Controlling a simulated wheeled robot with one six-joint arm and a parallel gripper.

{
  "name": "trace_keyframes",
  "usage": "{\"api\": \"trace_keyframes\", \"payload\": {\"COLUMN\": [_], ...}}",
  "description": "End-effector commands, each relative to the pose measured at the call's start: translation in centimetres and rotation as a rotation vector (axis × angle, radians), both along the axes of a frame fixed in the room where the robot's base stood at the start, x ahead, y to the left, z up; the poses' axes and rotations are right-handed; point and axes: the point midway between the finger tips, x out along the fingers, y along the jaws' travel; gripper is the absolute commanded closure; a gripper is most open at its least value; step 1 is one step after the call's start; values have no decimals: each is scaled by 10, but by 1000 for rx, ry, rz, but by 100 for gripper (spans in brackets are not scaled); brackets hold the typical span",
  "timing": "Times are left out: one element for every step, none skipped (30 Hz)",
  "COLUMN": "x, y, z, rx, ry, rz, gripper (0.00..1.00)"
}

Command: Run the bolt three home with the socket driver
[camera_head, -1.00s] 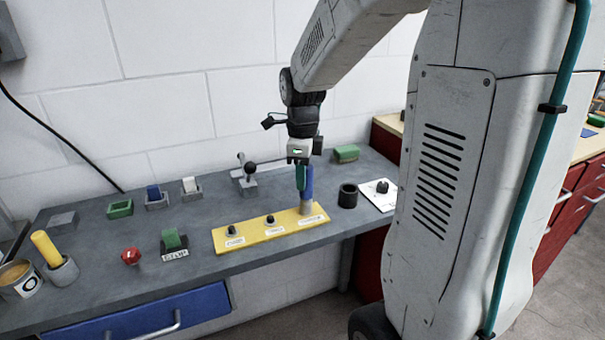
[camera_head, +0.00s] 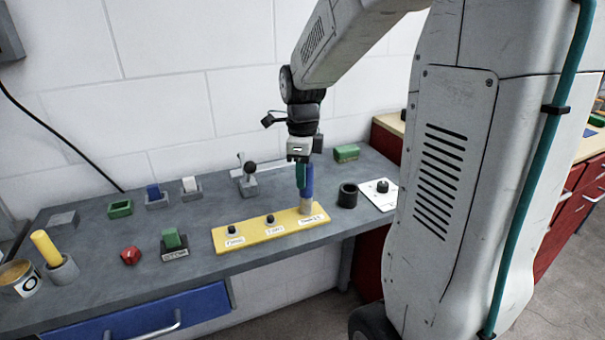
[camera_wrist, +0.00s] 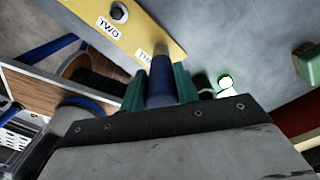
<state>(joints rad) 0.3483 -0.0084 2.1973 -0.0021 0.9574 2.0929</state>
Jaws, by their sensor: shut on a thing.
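My gripper (camera_head: 304,178) points down with its teal fingers shut on the blue socket driver (camera_head: 308,182). The driver stands upright, its grey socket (camera_head: 306,207) down at the right end of the yellow plate (camera_head: 255,235). In the wrist view the driver (camera_wrist: 162,80) sits between both fingers, over the plate end (camera_wrist: 163,32) whose label begins "TH". Bolt three is hidden under the socket, so I cannot see how deep it sits. Bolt one (camera_head: 232,230) and bolt two (camera_head: 270,220) stand uncovered on the plate; bolt two (camera_wrist: 119,12) also shows in the wrist view.
A black cup-shaped holder (camera_head: 347,196) and a white card with a dark knob (camera_head: 382,187) lie right of the plate. A lever (camera_head: 248,175) stands behind it.

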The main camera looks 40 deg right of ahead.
Motion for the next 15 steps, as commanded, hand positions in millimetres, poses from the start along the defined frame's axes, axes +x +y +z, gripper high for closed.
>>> {"api": "trace_keyframes", "payload": {"x": [1,1,1,1,1,1,1,1,1,1,1,1,1,1,1], "y": [0,0,0,0,0,0,0,0,0,0,0,0,0,0,0], "z": [5,8,11,13,16,19,22,24,27,30,32,35,38,40,44], "rx": [-2,-2,-2,-2,-2,-2,-2,-2,-2,-2,-2,-2,-2,-2,-3], "ry": [-4,-6,-4,-4,-4,-6,-6,-6,-4,-6,-6,-6,-6,-6,-6], "rz": [0,0,0,0,0,0,0,0,0,0,0,0,0,0,0], "gripper": [97,97,97,97,97,97,97,97,97,97,97,97,97,97,97]}}
